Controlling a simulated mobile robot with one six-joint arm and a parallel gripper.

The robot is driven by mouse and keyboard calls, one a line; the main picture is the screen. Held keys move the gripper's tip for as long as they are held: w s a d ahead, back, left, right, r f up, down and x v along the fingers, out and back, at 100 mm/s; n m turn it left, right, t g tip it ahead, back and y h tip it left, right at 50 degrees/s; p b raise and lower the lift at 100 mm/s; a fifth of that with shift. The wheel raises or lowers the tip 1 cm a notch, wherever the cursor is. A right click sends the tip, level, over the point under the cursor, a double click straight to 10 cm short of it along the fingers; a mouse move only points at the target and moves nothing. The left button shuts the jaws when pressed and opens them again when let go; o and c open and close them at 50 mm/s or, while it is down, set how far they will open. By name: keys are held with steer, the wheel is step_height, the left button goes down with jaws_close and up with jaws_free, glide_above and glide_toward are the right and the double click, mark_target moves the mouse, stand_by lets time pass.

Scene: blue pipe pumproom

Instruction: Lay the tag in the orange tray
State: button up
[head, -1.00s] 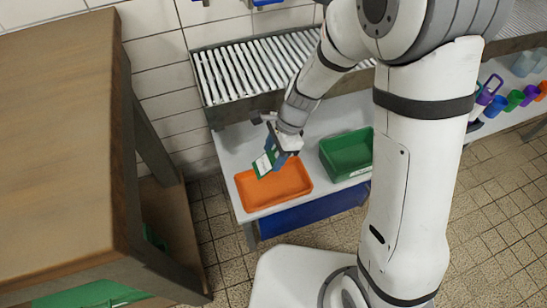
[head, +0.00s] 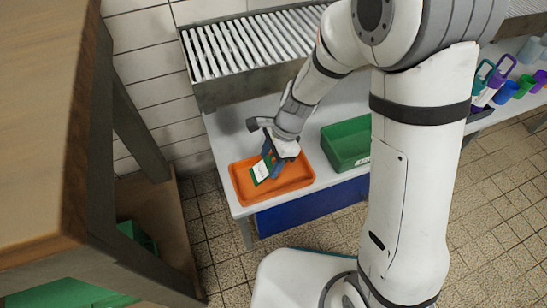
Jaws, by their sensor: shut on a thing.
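The tag (head: 261,171) is a small flat card, white with a green border. It hangs tilted from my gripper (head: 272,168) over the left-middle part of the orange tray (head: 295,181). My gripper's blue fingers are shut on the tag. I cannot tell whether the tag's lower edge touches the tray floor. The orange tray is shallow and sits at the left end of the white table. No other thing shows in it, though my gripper hides part of its back side.
A green bin (head: 347,146) stands on the white table (head: 235,141) just right of the tray. A slatted roller rack (head: 245,45) runs behind. A wooden bench (head: 45,120) fills the left side. Coloured cups (head: 507,91) stand at the far right.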

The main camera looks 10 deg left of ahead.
steer(key=shift+f+b, duration=0.45)
steer(key=shift+f, duration=0.4)
steer(key=o, duration=1)
steer(key=shift+o, duration=0.2)
steer(key=shift+r, duration=0.15)
